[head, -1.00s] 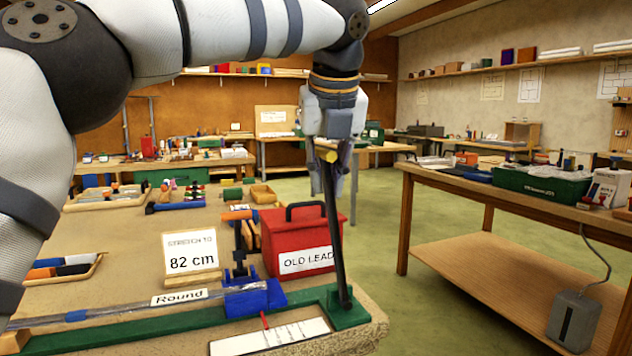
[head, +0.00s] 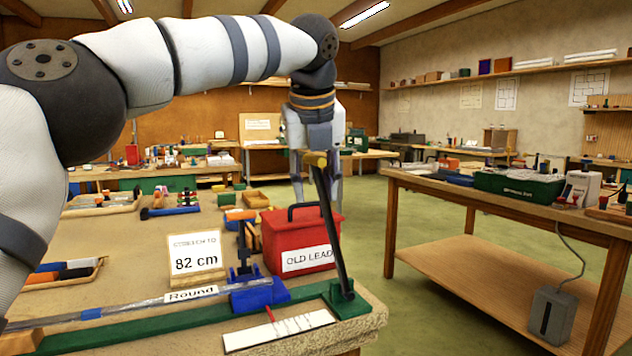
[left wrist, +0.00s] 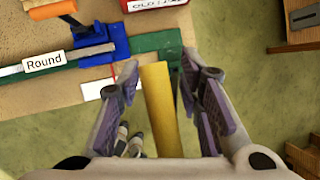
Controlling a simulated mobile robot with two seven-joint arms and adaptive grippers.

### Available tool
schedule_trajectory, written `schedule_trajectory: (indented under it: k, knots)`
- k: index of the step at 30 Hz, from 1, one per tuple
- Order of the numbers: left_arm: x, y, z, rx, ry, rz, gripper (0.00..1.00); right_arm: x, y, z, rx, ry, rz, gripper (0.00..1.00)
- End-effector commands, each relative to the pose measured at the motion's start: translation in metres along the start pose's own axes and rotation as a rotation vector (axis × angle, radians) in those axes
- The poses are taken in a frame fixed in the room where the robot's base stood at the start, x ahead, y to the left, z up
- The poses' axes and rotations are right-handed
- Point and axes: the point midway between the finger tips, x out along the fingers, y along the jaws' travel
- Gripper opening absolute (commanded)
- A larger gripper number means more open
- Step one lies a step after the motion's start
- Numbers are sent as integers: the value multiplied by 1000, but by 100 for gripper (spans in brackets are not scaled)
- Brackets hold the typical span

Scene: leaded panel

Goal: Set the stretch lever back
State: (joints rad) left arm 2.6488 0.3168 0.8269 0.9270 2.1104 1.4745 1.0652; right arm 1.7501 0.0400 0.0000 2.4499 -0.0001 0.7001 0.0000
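The stretch lever (head: 328,225) is a dark bar with a yellow grip (head: 316,159) on top. It rises from a green base block (head: 346,300) and leans slightly left at the top in the head view. My left gripper (head: 317,188) points down at the lever's top. In the left wrist view the yellow grip (left wrist: 160,110) lies between its two spread fingers (left wrist: 160,85), with a gap showing at the right; contact cannot be told. A blue clamp (head: 258,294) on the green rail holds the grey lead strip's end. My right gripper is out of view.
A red OLD LEAD box (head: 300,240) stands close behind the lever. An 82 cm card (head: 195,252), a white scale (head: 280,330) and a tray (head: 65,270) are on the bench. Open floor lies to the right, before another table (head: 500,200).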

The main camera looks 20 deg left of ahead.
Motion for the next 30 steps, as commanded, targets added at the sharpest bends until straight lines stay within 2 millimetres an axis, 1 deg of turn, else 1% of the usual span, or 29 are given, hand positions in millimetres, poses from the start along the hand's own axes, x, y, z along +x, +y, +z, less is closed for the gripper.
schedule_trajectory:
  k: [5, 7, 8, 15, 19, 21, 24, 30]
  knots:
    - [-4, -1, 1, -2, -4, -4, 33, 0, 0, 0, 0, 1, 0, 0]
    - [-12, -1, 1, -2, -6, -5, 33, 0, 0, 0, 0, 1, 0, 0]
    - [-18, -1, 1, -2, -6, -6, 33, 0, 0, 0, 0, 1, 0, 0]
    - [-85, -1, 1, -5, -7, -6, 33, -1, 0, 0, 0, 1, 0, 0]
    - [-108, 0, 1, -4, -5, -3, 33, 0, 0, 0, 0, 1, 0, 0]
    - [-115, 0, 0, -3, -3, -2, 33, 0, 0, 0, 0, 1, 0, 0]
    - [-121, 1, 0, -3, -2, -1, 33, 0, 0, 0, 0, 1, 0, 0]
    - [-121, 1, 0, -2, -1, -1, 33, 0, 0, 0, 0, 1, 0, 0]
